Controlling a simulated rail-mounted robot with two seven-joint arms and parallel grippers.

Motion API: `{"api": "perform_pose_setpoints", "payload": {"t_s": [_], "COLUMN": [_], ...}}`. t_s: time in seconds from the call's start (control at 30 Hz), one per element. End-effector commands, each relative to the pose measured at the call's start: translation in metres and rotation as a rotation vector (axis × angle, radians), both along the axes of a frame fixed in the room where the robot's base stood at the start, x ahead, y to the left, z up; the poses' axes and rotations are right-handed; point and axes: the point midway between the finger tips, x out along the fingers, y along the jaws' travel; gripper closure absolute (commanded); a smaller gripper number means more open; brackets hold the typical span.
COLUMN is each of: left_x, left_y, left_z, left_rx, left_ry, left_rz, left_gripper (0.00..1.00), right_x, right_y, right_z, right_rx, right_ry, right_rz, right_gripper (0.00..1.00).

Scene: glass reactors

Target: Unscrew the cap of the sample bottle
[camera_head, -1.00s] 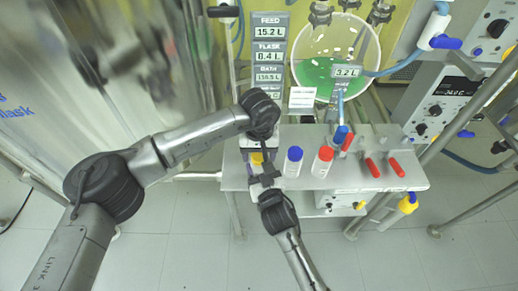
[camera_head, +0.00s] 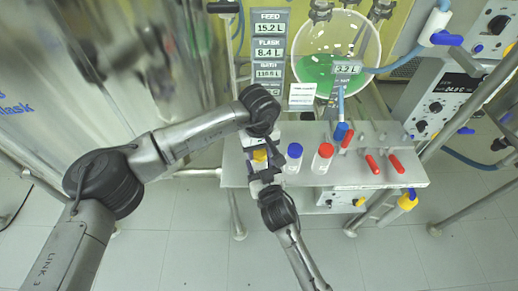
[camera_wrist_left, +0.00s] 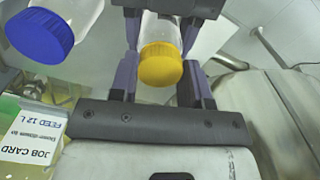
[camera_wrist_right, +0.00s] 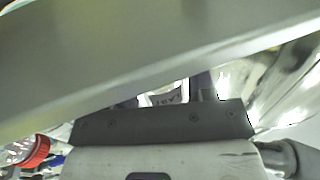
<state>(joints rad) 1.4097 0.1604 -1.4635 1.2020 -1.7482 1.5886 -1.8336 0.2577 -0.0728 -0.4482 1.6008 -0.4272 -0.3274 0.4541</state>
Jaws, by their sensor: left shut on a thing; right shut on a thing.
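The sample bottle (camera_wrist_left: 160,30) is clear with a yellow cap (camera_wrist_left: 161,66). In the left wrist view the cap is between the two fingers of my left gripper (camera_wrist_left: 160,80), which is shut on it. The cap also shows in the head view (camera_head: 259,156), at the left end of the bench. My right gripper (camera_head: 268,172) reaches in from below and is shut on the bottle, its dark body crossing it at the top of the left wrist view. In the right wrist view a large grey arm link of mine hides most of the bottle.
A blue-capped bottle (camera_head: 294,158) and a red-capped bottle (camera_head: 322,158) stand close by on the bench (camera_head: 340,182). Red-handled valves (camera_head: 372,164) are farther right. A job card (camera_head: 302,94) and a round vessel with green liquid (camera_head: 318,70) are behind.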

Motion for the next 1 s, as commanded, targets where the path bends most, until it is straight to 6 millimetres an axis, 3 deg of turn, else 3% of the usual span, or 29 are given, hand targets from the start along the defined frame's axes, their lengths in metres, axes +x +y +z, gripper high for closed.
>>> {"api": "perform_pose_setpoints", "payload": {"t_s": [1.0], "left_x": [-0.0001], "left_y": [-0.0003], "left_z": [0.0014], "left_rx": [0.000], "left_ry": [0.001], "left_rz": [2.115], "left_gripper": [0.85], "right_x": [0.0000], "right_y": [-0.0002], "right_z": [-0.0006], "right_rx": [0.000], "right_ry": [0.001], "right_rz": [0.000], "right_gripper": [1.00]}}
